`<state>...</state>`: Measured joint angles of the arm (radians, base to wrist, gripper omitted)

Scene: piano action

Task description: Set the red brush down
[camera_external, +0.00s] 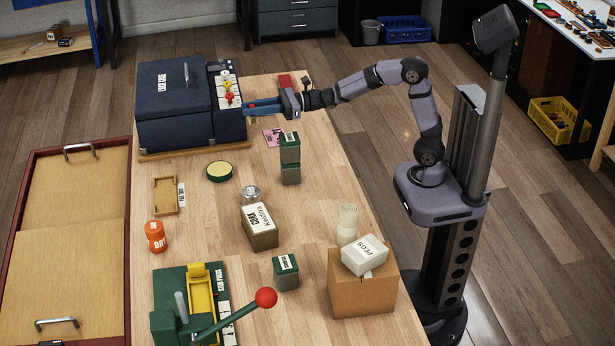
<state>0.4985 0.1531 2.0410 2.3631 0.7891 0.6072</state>
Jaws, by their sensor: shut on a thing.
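My gripper (248,107) reaches left from the arm at the far end of the table, its blue fingers close to the right side of the dark blue case. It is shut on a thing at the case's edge. A small bit of red shows by the fingers, which I take to be the red brush (251,105); most of it is hidden and its tilt cannot be told. Small red, yellow and white pieces (228,88) stand on the labelled strip of the case, just left of the fingertips.
The dark blue case (175,105) fills the far left of the wooden table (215,215). A flat red thing (284,80) lies behind my gripper. A pink card (273,137) and stacked green boxes (290,158) stand nearer. Bare wood lies right of the boxes.

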